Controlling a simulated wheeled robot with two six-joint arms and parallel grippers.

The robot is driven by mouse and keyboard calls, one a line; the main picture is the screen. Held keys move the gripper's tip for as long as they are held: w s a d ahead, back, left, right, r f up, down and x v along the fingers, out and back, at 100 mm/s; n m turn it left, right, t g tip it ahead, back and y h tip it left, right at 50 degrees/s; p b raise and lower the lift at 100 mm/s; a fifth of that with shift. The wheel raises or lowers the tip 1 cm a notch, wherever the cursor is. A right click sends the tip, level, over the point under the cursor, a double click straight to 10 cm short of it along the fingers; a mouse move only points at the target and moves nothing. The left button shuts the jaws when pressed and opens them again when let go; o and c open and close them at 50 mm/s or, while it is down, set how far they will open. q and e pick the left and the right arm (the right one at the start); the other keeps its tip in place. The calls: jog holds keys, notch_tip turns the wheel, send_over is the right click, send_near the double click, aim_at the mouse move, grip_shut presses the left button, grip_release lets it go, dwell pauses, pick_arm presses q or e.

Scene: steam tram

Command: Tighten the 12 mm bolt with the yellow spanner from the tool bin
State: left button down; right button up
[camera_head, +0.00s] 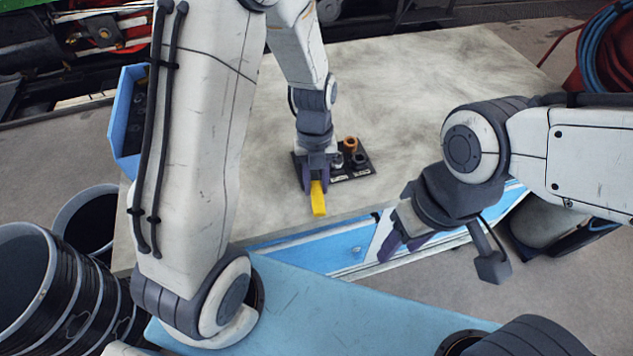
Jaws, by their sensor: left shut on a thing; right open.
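My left gripper (315,178) is shut on the yellow spanner (319,198), whose visible end points toward the front edge of the table. The gripper is over the left part of a dark bolt plate (357,172) and hides some of it. Upright bolts show on the plate: a brass-coloured one (350,144) at the back and darker ones beside it. The size labels are too small to read. The spanner's other end is hidden by the gripper. My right gripper (402,246) is open and empty in front of the table. The blue tool bin (124,112) is at the table's left edge, partly hidden by my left arm.
The pale worktop (430,85) is clear behind and right of the plate. Blue drawers (322,250) are under its front edge. Dark cylinders (40,275) stand on the floor at the left. A red drum with blue hose (603,60) is at the far right.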

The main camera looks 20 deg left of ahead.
pick_arm(q)
jog(key=shift+r+p, duration=0.9)
jog(key=shift+r, duration=0.25)
dwell(1.4)
jog(key=shift+r+p, duration=1.05)
jog(key=shift+r, duration=0.35)
jog(key=shift+f, duration=0.15)
jog(key=shift+f+b, duration=1.45)
jog(key=shift+f, duration=0.05)
jog(key=shift+f+b, duration=1.1)
jog(key=shift+f, duration=0.1)
jog(key=shift+w+d+n, duration=0.25)
jog(key=shift+d+n, duration=0.1)
jog(key=shift+n, duration=0.15)
dwell(0.7)
